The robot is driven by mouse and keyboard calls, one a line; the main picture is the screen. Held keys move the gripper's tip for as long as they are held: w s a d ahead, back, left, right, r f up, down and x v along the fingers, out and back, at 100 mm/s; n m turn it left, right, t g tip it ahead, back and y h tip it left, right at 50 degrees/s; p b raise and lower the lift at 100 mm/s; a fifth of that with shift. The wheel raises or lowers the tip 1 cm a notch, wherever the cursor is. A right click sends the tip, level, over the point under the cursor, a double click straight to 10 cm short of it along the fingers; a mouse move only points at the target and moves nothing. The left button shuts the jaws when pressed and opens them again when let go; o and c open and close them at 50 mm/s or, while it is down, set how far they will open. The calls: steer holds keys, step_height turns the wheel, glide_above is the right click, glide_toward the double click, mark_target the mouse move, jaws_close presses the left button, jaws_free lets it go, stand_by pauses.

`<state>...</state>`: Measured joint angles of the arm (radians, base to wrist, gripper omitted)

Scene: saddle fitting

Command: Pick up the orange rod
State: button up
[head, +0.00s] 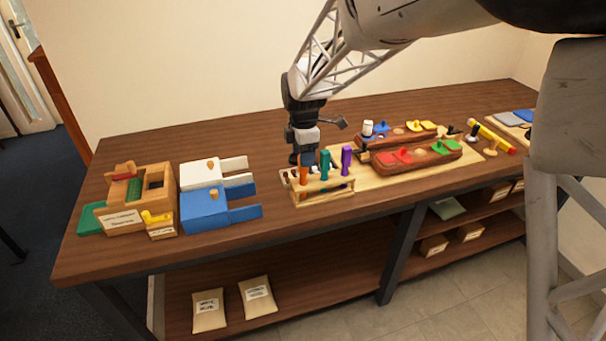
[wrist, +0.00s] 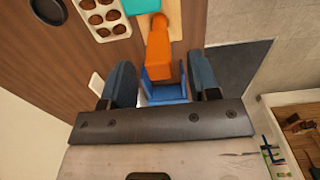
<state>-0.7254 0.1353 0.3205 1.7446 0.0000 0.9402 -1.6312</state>
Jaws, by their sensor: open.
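The orange rod (head: 303,176) stands upright in a small wooden rack (head: 322,198), left of a teal rod (head: 324,165) and a purple rod (head: 346,160). My gripper (head: 303,160) is at the rod's upper end in the head view, and the arm partly hides this area. In the wrist view my gripper (wrist: 163,82) is open. The orange rod (wrist: 158,48) reaches in between its two dark blue fingers, with gaps visible on both sides. Part of the teal rod (wrist: 141,6) shows at the top edge. The fingertips are hard to make out in the head view.
White (head: 201,174) and blue (head: 205,208) blocks with arms lie left of the rack. A wooden box (head: 138,203) stands farther left. Red-brown trays (head: 415,158) with coloured pieces lie to the right. The table front before the rack is clear.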

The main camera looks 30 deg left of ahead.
mark_target(303, 177)
steer(key=shift+f, duration=2.3)
steer(key=shift+c, duration=0.4)
jaws_close()
